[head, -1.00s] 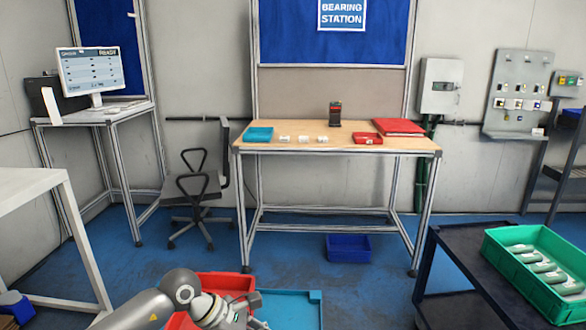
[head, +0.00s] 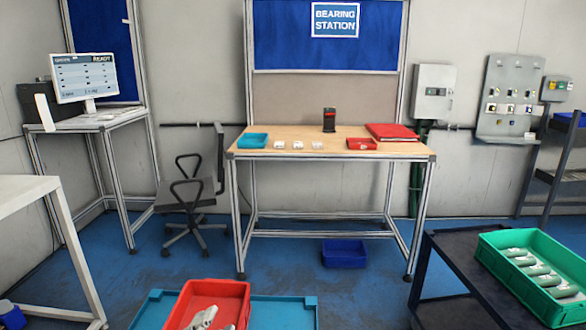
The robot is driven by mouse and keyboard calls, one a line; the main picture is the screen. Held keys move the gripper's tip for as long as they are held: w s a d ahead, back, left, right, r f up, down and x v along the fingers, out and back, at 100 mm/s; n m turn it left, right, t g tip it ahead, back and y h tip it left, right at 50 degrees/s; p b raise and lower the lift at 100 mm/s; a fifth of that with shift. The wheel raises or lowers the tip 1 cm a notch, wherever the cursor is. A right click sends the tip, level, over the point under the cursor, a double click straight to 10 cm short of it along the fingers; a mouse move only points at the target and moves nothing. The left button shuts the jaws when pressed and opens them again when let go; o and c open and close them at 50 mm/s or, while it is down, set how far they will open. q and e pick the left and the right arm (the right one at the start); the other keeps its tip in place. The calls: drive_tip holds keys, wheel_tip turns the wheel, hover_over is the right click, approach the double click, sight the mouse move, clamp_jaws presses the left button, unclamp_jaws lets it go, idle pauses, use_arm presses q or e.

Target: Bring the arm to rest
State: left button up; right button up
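Neither of my grippers nor my arms show in the head view now. At the bottom centre a red bin (head: 240,292) sits on a blue tray (head: 288,306), with grey-white parts (head: 205,318) inside it, cut by the lower edge. The wooden-topped table (head: 270,147) under the bearing station sign holds a blue-green tray (head: 253,140), a row of 3 small white parts (head: 298,145), a dark upright device with a red band (head: 329,120), a small red tray (head: 362,143) and a red folder (head: 394,131).
A green crate (head: 490,265) with several pale cylindrical parts stands on a dark cart (head: 450,265) at right. A chair (head: 195,195) stands left of the table. A blue bin (head: 344,253) is on the floor beneath it. A white table (head: 25,187) is at left. Floor between is clear.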

use_arm(q)
drive_tip(key=s+a+f+n+g+y, duration=0.2)
drive_tip(key=s+a+f+n+g, duration=0.3)
drive_tip(key=f, duration=0.4)
drive_tip(key=s+f+n+g+h, duration=0.1)
drive_tip(key=s+f+n+g, duration=0.3)
drive_tip(key=s, duration=0.7)
drive_tip(key=s+f+n+g, duration=0.1)
drive_tip(key=s+f+g, duration=0.5)
drive_tip(key=s, duration=0.4)
wheel_tip(320, 180, down, 24)
drive_tip(key=s+p, duration=0.1)
drive_tip(key=p, duration=0.1)
drive_tip(key=s+a+f+g+p, duration=0.1)
drive_tip(key=s+a+f+p, duration=0.1)
drive_tip(key=s+f, duration=1.2)
drive_tip(key=s+a, duration=0.1)
drive_tip(key=s, duration=0.2)
drive_tip(key=shift+f, duration=0.15)
use_arm(e)
wheel_tip(320, 180, up, 4)
drive_tip(key=shift+r, duration=0.2)
use_arm(q)
drive_tip(key=shift+s, duration=0.2)
use_arm(e)
drive_tip(key=shift+c, duration=0.5)
